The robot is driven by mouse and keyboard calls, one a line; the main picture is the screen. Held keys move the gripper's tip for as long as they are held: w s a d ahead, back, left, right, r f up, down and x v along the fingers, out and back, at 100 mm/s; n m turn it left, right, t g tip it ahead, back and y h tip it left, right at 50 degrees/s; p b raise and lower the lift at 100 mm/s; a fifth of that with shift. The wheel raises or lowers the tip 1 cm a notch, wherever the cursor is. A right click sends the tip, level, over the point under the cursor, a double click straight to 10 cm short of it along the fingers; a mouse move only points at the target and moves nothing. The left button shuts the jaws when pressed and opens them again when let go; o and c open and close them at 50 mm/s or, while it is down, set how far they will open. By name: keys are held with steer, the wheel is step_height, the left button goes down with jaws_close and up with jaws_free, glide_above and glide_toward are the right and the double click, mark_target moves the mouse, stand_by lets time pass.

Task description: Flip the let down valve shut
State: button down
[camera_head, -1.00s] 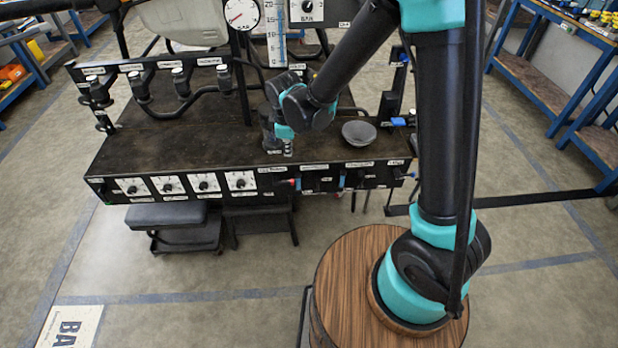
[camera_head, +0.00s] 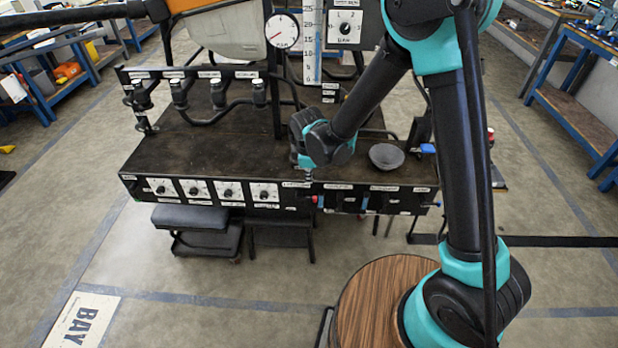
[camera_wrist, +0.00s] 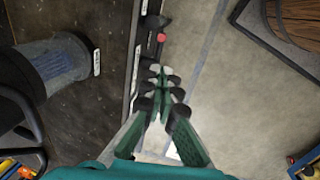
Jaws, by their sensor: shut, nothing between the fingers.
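My gripper (camera_wrist: 160,72) is shut and empty in the wrist view, with its fingertips beside the bench's front panel. Just beyond the fingertips is a small black valve with a red tip (camera_wrist: 161,37); I see no contact. In the head view my gripper (camera_head: 308,173) points down at the front edge of the bench, partly behind my wrist. Below it, the front panel carries a red-and-blue valve handle (camera_head: 319,201) and, to the right, a blue handle (camera_head: 364,203). The labels are too small to read, so I cannot tell which is the let down valve.
The black bench (camera_head: 210,150) has several dials along its front left. A grey bowl (camera_head: 386,156) sits on its top, right of my gripper. The floor in front of the bench is mostly open.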

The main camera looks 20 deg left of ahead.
steer(key=f, duration=0.3)
steer(key=w+f, duration=0.1)
steer(key=f, duration=0.3)
steer(key=w+f, duration=0.1)
steer(key=f, duration=0.3)
steer(key=shift+w+a, duration=0.1)
steer(key=shift+a, duration=0.15)
